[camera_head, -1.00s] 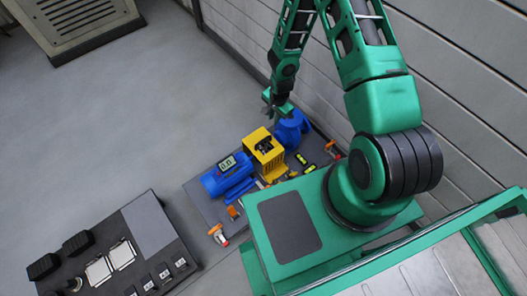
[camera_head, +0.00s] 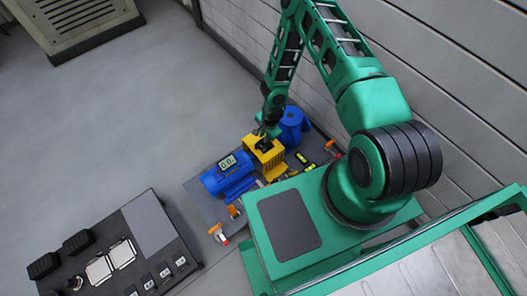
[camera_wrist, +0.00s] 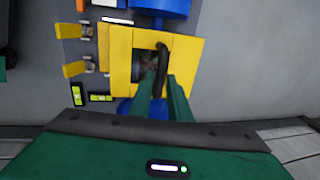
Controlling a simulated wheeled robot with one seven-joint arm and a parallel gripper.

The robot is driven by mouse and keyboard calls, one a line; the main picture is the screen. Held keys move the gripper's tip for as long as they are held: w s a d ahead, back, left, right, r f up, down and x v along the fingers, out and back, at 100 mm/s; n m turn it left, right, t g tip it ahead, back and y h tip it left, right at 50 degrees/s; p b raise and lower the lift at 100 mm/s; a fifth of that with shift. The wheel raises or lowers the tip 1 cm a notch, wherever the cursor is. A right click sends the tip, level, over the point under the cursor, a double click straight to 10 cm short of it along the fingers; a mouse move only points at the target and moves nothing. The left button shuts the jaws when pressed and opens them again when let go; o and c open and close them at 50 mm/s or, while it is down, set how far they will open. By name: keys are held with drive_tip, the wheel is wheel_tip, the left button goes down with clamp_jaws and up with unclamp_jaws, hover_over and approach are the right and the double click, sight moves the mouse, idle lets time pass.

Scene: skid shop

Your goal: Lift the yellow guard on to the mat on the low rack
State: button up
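The yellow guard (camera_head: 268,160) sits among the blue machine parts on a dark grey base plate beside my green deck. In the wrist view the guard (camera_wrist: 118,50) shows from above, with a black loop handle (camera_wrist: 162,55) on its top. My gripper (camera_head: 265,130) is down at the top of the guard. In the wrist view its two green fingers (camera_wrist: 165,82) stand close on either side of the handle; whether they press on it I cannot tell. A low dark rack at lower left bears a lighter grey mat (camera_head: 148,222).
The blue motor (camera_head: 226,175) with a display is left of the guard, and a blue pump part (camera_head: 293,125) is right of it. Orange-handled clamps (camera_head: 216,229) and a yellow level (camera_head: 305,158) lie close by. Black and white items (camera_head: 110,260) occupy the rack beside the mat. A ribbed wall stands behind.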

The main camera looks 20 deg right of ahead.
sight(266, 152)
drive_tip(key=shift+w+f, duration=0.25)
drive_tip(key=shift+f, duration=0.95)
drive_tip(key=shift+w+f, duration=0.2)
drive_tip(key=shift+f, duration=0.95)
drive_tip(key=shift+c, duration=0.4)
clamp_jaws()
